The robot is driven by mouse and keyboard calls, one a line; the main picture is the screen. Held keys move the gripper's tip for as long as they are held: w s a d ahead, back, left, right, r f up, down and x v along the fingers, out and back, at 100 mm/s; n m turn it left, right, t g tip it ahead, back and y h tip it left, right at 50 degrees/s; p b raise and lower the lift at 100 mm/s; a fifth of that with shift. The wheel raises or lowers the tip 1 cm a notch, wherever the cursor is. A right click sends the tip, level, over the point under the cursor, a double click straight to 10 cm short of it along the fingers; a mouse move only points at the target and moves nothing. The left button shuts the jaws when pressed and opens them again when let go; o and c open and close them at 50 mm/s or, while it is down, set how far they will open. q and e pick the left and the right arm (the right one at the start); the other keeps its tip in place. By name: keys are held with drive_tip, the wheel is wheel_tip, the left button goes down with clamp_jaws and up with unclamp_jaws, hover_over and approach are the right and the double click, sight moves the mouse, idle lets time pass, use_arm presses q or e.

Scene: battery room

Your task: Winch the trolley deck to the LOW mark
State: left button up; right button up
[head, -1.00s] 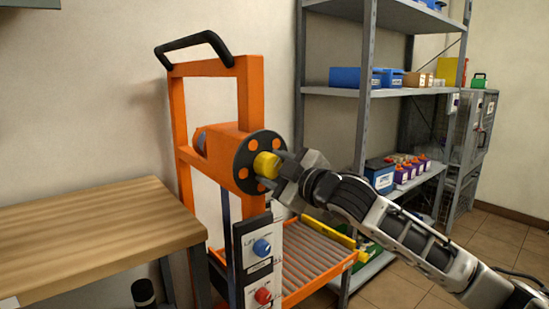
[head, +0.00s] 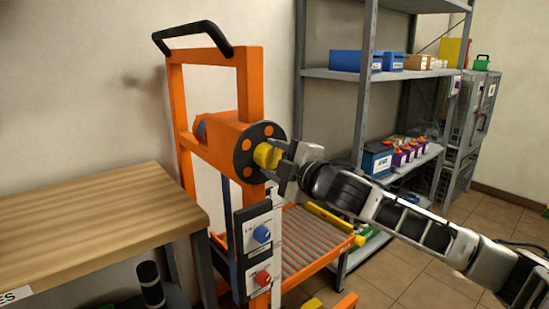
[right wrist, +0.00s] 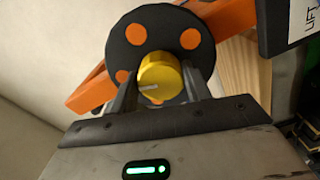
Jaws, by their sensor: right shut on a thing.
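The orange trolley (head: 245,85) stands upright with a winch drum and a dark round disc (head: 247,158) with orange dots. A yellow knob (head: 264,155) sticks out from the disc. My right gripper (head: 277,158) is shut on this knob, reaching in from the right. In the right wrist view the knob (right wrist: 158,72) sits between the two fingers, in front of the dotted disc (right wrist: 127,52). The roller deck (head: 300,240) lies low behind the mast. A LOW mark cannot be read. My left gripper is not in view.
A panel on the mast carries a blue knob (head: 261,233) and a red knob (head: 263,278). A wooden bench (head: 90,225) stands close at the left. A grey shelf (head: 405,76) with boxes and batteries stands behind my right arm. Open tiled floor lies at the right.

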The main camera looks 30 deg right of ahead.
drive_tip(key=o, duration=1)
drive_tip(key=shift+s, duration=0.1)
drive_tip(key=shift+s+f, duration=0.1)
drive_tip(key=shift+s, duration=0.2)
drive_tip(key=shift+s+d, duration=0.2)
drive_tip(key=shift+s, duration=2.3)
drive_tip(key=shift+s+d, duration=0.2)
drive_tip(key=shift+s, duration=2.35)
drive_tip(key=shift+s+d, duration=0.2)
drive_tip(key=shift+s, duration=2.3)
